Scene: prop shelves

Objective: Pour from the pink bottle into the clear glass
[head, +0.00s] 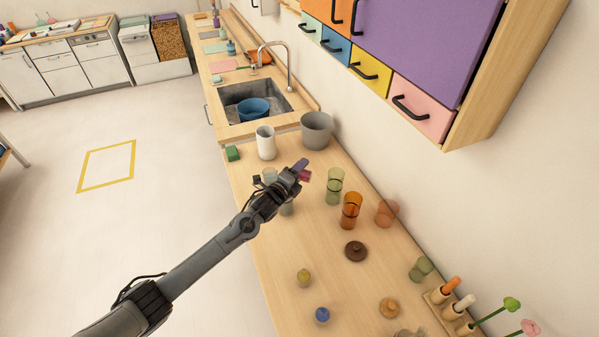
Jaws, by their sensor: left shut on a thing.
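My left gripper (291,174) is above the counter, reached out over its middle. It is shut on a small pink-purple object, which I take for the pink bottle (304,176); only part of it shows beyond the fingers, and its exact tilt is hard to tell. A pale, see-through glass (270,174) shows just behind the gripper, largely covered by it. Another pale clear shape (287,209) shows below the wrist, also partly hidden. I cannot tell whether the bottle's mouth is over a glass. My right gripper is out of view.
A green glass (334,187), an amber glass (351,211) and an orange tumbler (387,213) stand right of the gripper. A white cup (266,143) and grey pot (317,131) stand behind, before the sink (283,104). A brown lid (355,251) lies nearer.

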